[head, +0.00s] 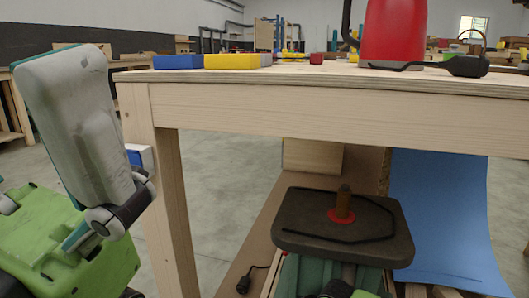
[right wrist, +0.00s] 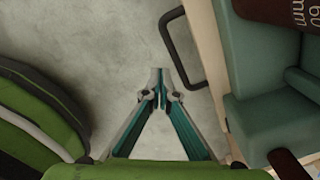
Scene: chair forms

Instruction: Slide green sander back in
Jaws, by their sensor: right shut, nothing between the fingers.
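The green sander, a teal-green blocky machine, shows under the table at the bottom of the head view (head: 310,276). A dark grey plate (head: 290,240) with a brown and red knob covers its top there. In the right wrist view its teal body (right wrist: 257,115) fills the right side, beside a pale wooden edge. A black bar handle (right wrist: 167,40) sticks out from that edge. My right gripper (right wrist: 162,88) is shut and empty, pointing at the floor, its tips just left of and apart from the handle.
The wooden table (head: 330,103) spans above the sander, with a leg (head: 172,215) on its left. On it stand a red container (head: 394,32), a yellow block (head: 232,61) and a blue block (head: 178,62). A blue sheet (head: 440,215) hangs at right.

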